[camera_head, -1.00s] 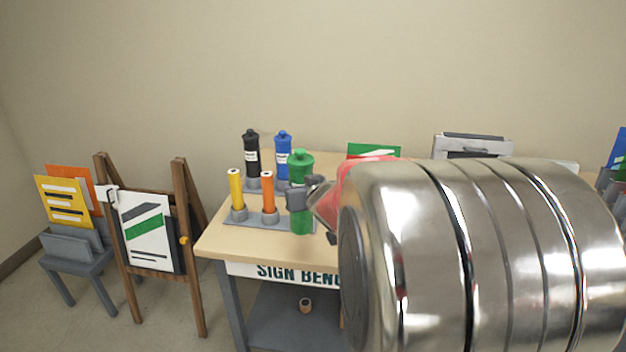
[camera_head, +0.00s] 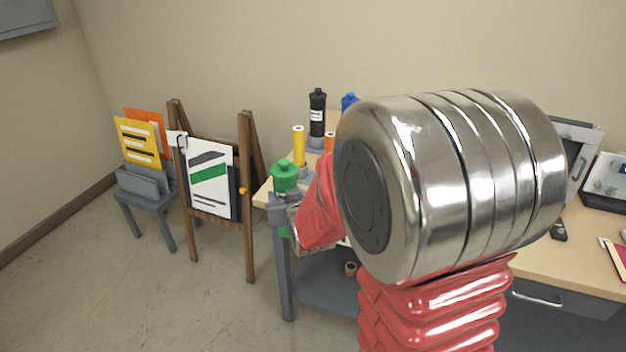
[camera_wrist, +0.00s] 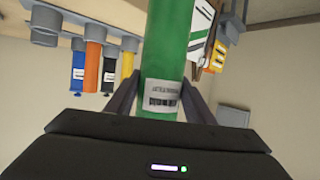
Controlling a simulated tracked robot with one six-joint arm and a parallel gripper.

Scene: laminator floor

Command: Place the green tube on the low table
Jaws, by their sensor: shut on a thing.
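The green tube (camera_head: 285,177) is a green bottle shape with a domed cap, upright in the head view. My gripper (camera_head: 284,208) is shut around it and holds it by the bench's left front corner. In the wrist view my gripper (camera_wrist: 160,100) has a finger on each side of the green tube (camera_wrist: 170,50), with a white label facing the camera. A low grey table (camera_head: 148,198) stands on the floor at the left, apart from the tube. It bears a grey holder with yellow and orange cards.
A wooden easel (camera_head: 247,215) with a white-and-green sign (camera_head: 211,180) stands between the low table and the bench (camera_head: 262,193). Black (camera_head: 317,112), blue (camera_head: 349,101) and yellow (camera_head: 299,146) tubes stand on the bench. Open floor (camera_head: 130,285) lies in front.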

